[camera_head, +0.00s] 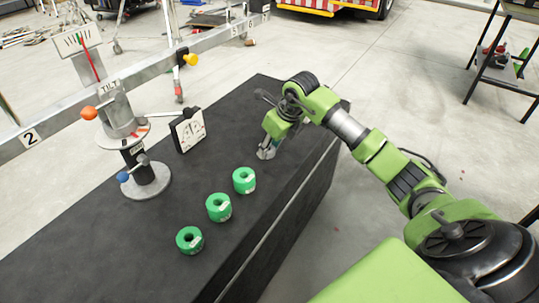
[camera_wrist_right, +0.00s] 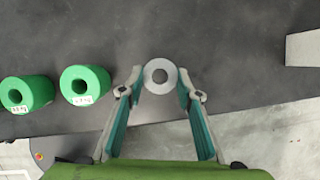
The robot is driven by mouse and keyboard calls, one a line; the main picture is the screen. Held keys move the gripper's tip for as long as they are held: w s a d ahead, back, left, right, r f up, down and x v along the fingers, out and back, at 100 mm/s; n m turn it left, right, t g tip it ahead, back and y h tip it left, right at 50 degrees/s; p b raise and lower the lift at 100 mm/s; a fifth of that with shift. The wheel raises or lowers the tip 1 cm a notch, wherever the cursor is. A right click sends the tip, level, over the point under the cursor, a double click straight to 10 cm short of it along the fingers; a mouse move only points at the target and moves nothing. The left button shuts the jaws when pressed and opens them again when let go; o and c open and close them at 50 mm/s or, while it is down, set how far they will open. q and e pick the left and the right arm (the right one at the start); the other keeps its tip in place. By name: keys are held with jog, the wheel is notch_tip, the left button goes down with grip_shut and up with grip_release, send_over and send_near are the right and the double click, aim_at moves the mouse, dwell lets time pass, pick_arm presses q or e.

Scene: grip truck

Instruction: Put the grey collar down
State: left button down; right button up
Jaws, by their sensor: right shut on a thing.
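The grey collar (camera_wrist_right: 160,66) is a small light ring with a dark hole, seen end-on in the right wrist view. It sits between the fingertips of my right gripper (camera_wrist_right: 160,88), which is shut on it. In the head view my right gripper (camera_head: 267,152) points down over the right part of the black table (camera_head: 120,245), beyond the green collars. The collar is mostly hidden there, and I cannot tell whether it touches the tabletop. My left gripper is not in view.
Three green collars (camera_head: 219,207) stand in a row on the table; two show in the wrist view (camera_wrist_right: 86,84). A balance stand (camera_head: 148,182) with a long beam (camera_head: 205,45) and a dial plate (camera_head: 188,130) are to the left. Bare tabletop surrounds the gripper.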

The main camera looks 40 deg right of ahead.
aim_at(272, 151)
notch_tip(272, 151, down, 3)
jog(key=shift+w+f, duration=0.1)
jog(key=shift+f, duration=0.05)
jog(key=shift+d+f, duration=0.1)
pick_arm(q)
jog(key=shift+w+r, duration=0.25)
pick_arm(e)
jog(key=o, duration=0.9)
jog(key=shift+o, duration=0.2)
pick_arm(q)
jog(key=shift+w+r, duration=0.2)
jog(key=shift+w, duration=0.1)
